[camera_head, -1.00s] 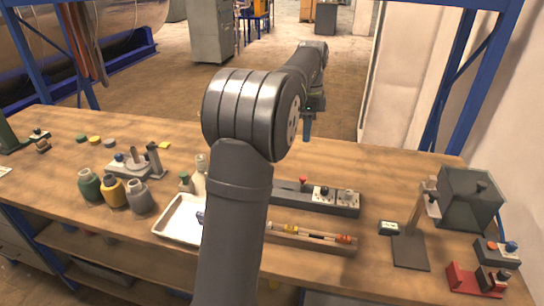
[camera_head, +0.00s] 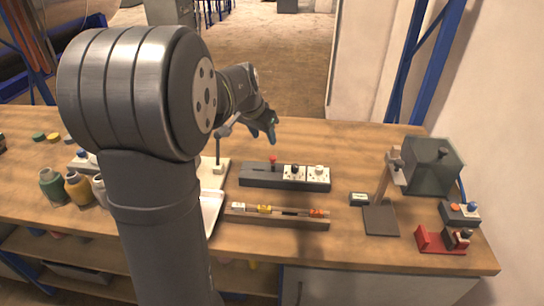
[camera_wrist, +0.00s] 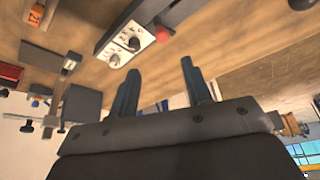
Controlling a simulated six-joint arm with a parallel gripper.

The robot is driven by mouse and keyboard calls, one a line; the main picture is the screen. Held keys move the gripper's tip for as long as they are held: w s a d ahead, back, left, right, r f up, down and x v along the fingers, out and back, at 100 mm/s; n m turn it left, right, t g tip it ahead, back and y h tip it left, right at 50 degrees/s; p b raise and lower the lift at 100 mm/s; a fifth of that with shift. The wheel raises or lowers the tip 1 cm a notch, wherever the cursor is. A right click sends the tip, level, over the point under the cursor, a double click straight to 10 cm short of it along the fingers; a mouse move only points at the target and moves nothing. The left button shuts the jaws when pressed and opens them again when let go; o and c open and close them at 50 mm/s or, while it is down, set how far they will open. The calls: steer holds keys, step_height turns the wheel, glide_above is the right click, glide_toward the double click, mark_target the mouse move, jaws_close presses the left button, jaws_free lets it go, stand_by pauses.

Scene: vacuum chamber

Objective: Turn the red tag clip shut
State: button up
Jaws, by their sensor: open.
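A wooden rail (camera_head: 240,217) lies near the bench's front edge with small clips in a row along it. A red-orange clip (camera_head: 317,213) sits at its right end, beside a dark gap. It is too small to tell whether it is turned open or shut. An orange piece at the top left of the wrist view (camera_wrist: 36,15) looks like the same clip.
A dark control box (camera_head: 262,179) with a red knob (camera_head: 273,161) and white dial plates stands between my gripper and the rail. A stand (camera_head: 380,218), a grey-green box (camera_head: 432,166) and a red bracket (camera_head: 432,240) are at right. Bottles (camera_head: 78,187) stand at left.

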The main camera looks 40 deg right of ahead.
mark_target(273, 158)
steer(key=x, duration=1.2)
steer(key=shift+f, duration=0.2)
jaws_close()
